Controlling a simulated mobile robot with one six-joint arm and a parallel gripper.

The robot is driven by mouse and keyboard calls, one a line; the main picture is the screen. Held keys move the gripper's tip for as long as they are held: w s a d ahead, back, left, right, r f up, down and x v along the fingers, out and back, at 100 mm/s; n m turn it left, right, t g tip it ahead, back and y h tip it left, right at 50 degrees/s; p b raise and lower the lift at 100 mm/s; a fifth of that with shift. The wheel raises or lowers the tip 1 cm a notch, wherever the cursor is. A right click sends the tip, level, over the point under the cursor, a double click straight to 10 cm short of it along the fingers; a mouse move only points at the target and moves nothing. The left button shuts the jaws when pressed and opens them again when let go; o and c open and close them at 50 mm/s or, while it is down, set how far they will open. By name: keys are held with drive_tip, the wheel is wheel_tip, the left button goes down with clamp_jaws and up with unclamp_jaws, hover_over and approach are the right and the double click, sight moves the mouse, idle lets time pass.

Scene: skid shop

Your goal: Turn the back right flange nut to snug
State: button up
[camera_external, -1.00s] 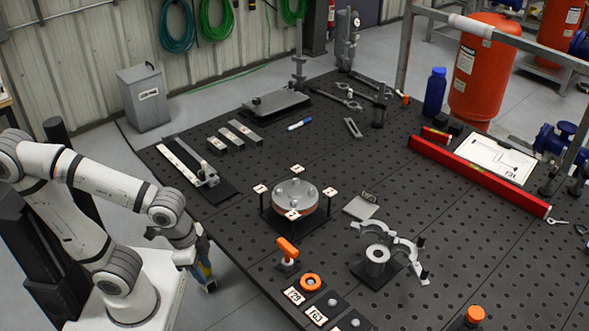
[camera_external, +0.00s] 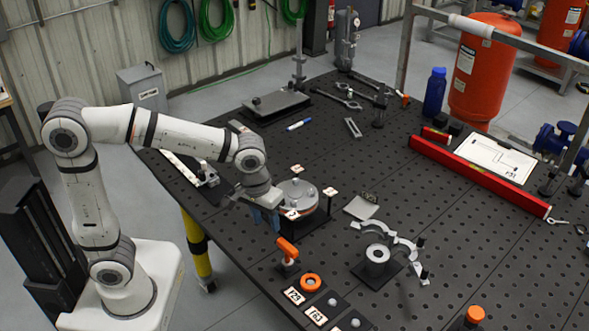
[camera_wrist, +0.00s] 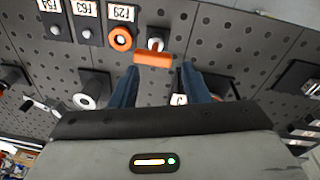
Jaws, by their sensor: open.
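The round grey flange (camera_external: 297,193) sits on a dark stand on the black perforated table, with small nuts on top and white tags on posts around it. The nuts are too small to tell apart, so I cannot make out the state of the back right one. My gripper (camera_external: 264,214) is at the flange's left side in the external view, partly covering the stand. In the wrist view my gripper (camera_wrist: 160,68) has its two blue fingers apart with nothing held between them. The gripper body hides most of the flange there; one white tag (camera_wrist: 178,100) shows between the fingers.
An orange-handled tool (camera_external: 287,250) stands just in front of the flange, also in the wrist view (camera_wrist: 154,58). A ring clamp (camera_external: 405,250) and a grey cylinder (camera_external: 377,255) are to the right.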

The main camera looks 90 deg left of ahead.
drive_tip(key=w+a+r+n+p, duration=0.1)
drive_tip(key=w+a+n, duration=0.3)
drive_tip(key=a, duration=0.2)
drive_tip(key=w+a+n+p, duration=0.2)
drive_tip(key=w+a+n, duration=0.2)
drive_tip(key=a, duration=0.2)
drive_tip(key=n+g+p, duration=0.1)
drive_tip(key=n+p, duration=0.1)
drive_tip(key=n, duration=0.5)
hover_over(312, 190)
drive_tip(key=f, duration=0.2)
drive_tip(key=shift+d+f, duration=0.2)
drive_tip(key=shift+f, duration=0.1)
drive_tip(key=shift+a+f, duration=0.15)
drive_tip(key=shift+f, duration=0.1)
wheel_tip(312, 190, down, 8)
drive_tip(key=shift+r+p, duration=0.25)
drive_tip(key=shift+p, duration=0.45)
drive_tip(key=shift+c, duration=0.4)
clamp_jaws()
